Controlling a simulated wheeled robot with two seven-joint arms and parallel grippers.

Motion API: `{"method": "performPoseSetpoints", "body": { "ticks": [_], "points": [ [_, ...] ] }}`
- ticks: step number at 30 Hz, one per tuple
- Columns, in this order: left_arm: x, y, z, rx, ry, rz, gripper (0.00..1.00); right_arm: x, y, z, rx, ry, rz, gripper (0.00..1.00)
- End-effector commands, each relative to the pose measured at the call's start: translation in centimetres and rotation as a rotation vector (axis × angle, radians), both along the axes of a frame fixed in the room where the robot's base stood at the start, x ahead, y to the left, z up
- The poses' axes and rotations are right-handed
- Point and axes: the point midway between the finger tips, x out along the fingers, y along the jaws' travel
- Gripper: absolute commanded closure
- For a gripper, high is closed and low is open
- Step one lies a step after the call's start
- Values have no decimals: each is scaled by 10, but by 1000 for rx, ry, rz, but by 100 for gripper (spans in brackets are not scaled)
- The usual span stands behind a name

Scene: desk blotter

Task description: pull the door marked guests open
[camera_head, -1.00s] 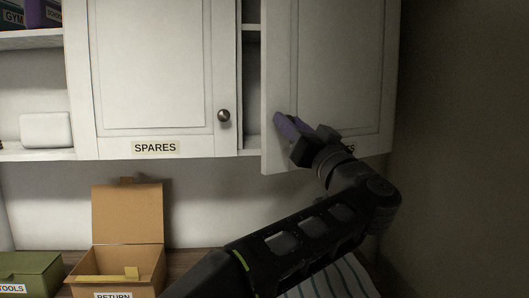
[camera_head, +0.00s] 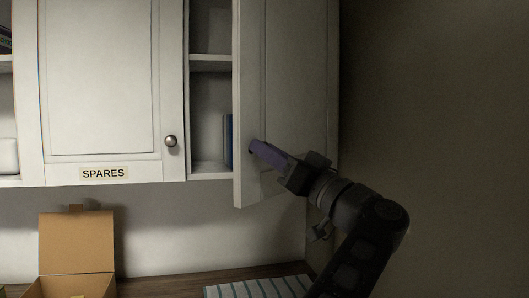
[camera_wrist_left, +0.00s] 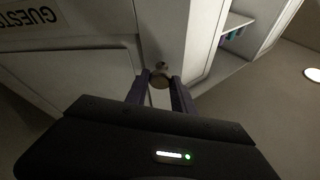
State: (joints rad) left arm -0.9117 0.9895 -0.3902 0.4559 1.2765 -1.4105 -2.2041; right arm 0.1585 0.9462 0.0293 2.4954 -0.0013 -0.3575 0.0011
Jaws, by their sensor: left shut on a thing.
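The door marked guests (camera_head: 285,90) is a white cabinet door, swung partly open toward me, with its hinge side at the right. Its GUESTS label (camera_wrist_left: 52,15) shows upside down in the left wrist view; in the head view the label is hidden. My left gripper (camera_head: 255,147) is at the lower free edge of this door. In the left wrist view the gripper (camera_wrist_left: 158,84) has its purple fingers closed around a round metal knob (camera_wrist_left: 160,71) on the door. The knob is mostly hidden in the head view. My right gripper is in neither view.
The SPARES door (camera_head: 100,80) beside it is shut, with its own knob (camera_head: 170,141). The open gap shows shelves and a blue item (camera_head: 229,140). Below are an open cardboard box (camera_head: 77,245) and a striped cloth (camera_head: 262,288) on the counter. A bare wall (camera_head: 440,120) stands at the right.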

Motion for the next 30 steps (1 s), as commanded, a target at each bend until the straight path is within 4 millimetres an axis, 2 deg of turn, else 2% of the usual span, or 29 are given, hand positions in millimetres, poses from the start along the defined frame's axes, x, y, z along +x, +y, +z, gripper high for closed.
{"method": "performPoseSetpoints", "body": {
  "ticks": [3,4,12,23,30],
  "points": [
    [1,0,-3,-3,3,-1,100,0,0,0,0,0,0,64],
    [1,0,-3,-3,3,-1,69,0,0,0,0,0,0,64],
    [1,0,-1,-3,0,-1,48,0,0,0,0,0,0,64],
    [-2,-2,-2,-1,-1,-1,48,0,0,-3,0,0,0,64],
    [-18,-23,-15,1,-5,-3,48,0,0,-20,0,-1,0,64]
  ]
}}
